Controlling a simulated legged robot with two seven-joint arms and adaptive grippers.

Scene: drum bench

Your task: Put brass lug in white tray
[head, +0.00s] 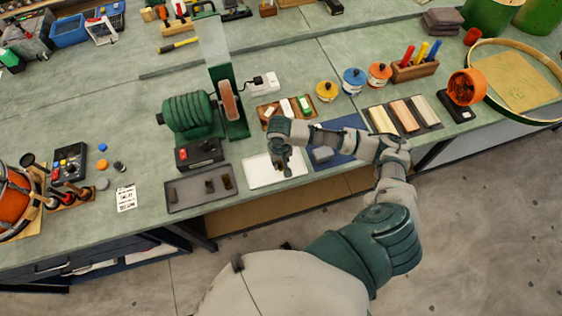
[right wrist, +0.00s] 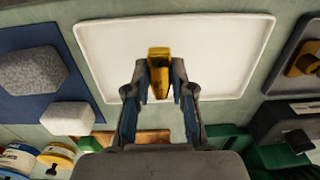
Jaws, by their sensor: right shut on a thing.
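My right gripper (head: 284,166) is over the white tray (head: 258,176), pointing down. In the right wrist view, the gripper (right wrist: 160,92) is shut on a yellow brass lug (right wrist: 159,70) held between its fingertips. The white tray (right wrist: 225,50) lies behind the lug there and looks empty apart from it. I cannot tell whether the lug touches the tray floor. In the head view the lug is too small and too hidden to make out. My left gripper is not in view.
A dark tray (head: 190,196) with several small metal parts lies left of the white tray. A blue mat (head: 350,130) with a grey block (right wrist: 33,72) and a white block (right wrist: 68,118) lies on the other side. The green grinder (head: 188,113) stands behind, left.

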